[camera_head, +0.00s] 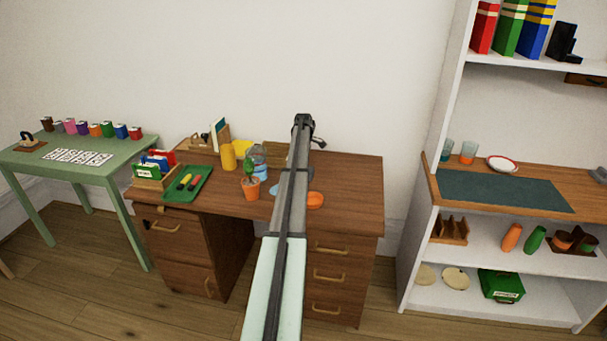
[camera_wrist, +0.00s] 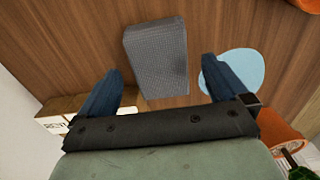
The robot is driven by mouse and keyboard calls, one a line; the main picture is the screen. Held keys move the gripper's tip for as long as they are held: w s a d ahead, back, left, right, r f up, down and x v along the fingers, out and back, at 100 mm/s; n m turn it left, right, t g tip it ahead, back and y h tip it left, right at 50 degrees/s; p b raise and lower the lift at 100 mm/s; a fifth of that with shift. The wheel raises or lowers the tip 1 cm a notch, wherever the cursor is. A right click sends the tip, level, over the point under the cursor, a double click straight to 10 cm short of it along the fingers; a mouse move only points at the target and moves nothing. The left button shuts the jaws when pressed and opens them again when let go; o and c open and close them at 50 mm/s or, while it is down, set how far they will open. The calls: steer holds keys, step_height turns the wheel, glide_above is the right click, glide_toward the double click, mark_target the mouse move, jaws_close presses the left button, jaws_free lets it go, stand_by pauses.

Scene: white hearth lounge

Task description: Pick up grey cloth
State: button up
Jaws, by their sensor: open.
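A grey cloth (camera_wrist: 156,58), looking like a folded textured block, lies on the brown wooden desk (camera_wrist: 80,50) in the wrist view. My gripper (camera_wrist: 160,72) is open, with its blue fingers on either side of the cloth's near part in the picture. Nothing is held, and the gap in height between fingers and cloth is hard to tell. In the head view my gripper (camera_head: 303,124) is over the back of the desk (camera_head: 350,190). The cloth cannot be made out there, as my arm covers the middle of the desk.
A light blue disc (camera_wrist: 240,68) lies close to the right finger. An orange pot (camera_wrist: 284,138) with a green plant is at lower right. A wooden box (camera_wrist: 62,104) with white labels is at lower left. An orange dish (camera_head: 316,200) lies beside my arm. The desk's right side is clear.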

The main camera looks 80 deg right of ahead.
steer(key=shift+f, duration=1.4)
steer(key=shift+c, duration=0.5)
steer(key=c, duration=0.9)
steer(key=shift+o, duration=0.2)
steer(key=shift+r, duration=0.1)
step_height(320, 180, up, 10)
steer(key=shift+f, duration=0.1)
